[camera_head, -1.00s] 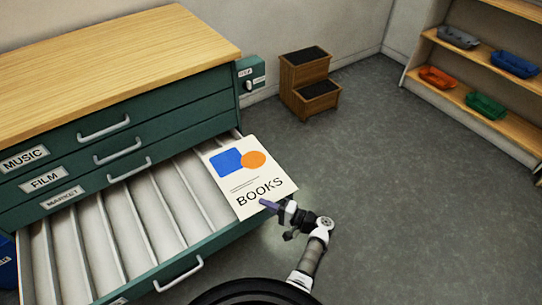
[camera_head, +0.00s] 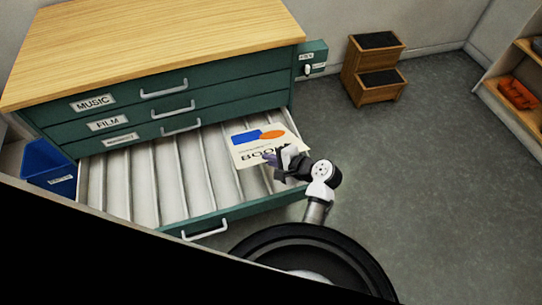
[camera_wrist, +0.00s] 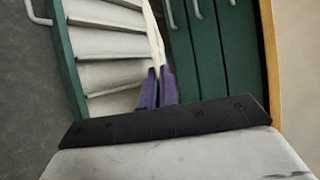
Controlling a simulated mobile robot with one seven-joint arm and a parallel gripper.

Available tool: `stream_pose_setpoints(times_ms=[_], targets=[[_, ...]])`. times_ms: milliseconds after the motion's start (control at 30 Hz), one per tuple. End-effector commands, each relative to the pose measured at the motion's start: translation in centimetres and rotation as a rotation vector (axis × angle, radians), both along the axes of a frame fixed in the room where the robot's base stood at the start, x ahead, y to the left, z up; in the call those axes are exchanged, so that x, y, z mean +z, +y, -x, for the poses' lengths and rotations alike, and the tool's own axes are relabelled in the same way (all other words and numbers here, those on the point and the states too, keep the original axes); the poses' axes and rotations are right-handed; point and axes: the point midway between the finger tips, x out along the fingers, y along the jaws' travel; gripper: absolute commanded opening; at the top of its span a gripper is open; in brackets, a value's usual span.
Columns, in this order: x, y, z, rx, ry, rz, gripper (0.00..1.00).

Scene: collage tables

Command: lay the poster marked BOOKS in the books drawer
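The BOOKS poster (camera_head: 256,138) is a cream sheet with a blue shape, an orange ellipse and black lettering. It is over the right end of the open bottom drawer (camera_head: 213,217), whose pale inside is split by several dividers. My gripper (camera_head: 272,158) holds the poster by its near edge, partly covering the lettering. In the wrist view the purple fingertips (camera_wrist: 157,88) are closed on the poster, seen edge-on as a thin pale strip (camera_wrist: 153,38). The label on the open drawer's front is not visible. I cannot tell whether the poster touches the drawer.
The green cabinet has a wooden top (camera_head: 160,45) and shut drawers labelled MUSIC (camera_head: 93,103) and FILM (camera_head: 107,124), plus one unreadable label. A blue bin (camera_head: 47,165) stands at left, a wooden step stool (camera_head: 375,70) behind right. Floor on the right is clear.

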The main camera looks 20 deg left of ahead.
Motion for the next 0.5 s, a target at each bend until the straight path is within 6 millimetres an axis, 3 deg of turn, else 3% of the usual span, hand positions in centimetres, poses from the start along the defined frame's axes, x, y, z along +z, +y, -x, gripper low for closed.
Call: stream_pose_setpoints(times_ms=[500], targets=[[-4.9,2.0,-3.0,0.002,-0.003,0.000,0.00]])
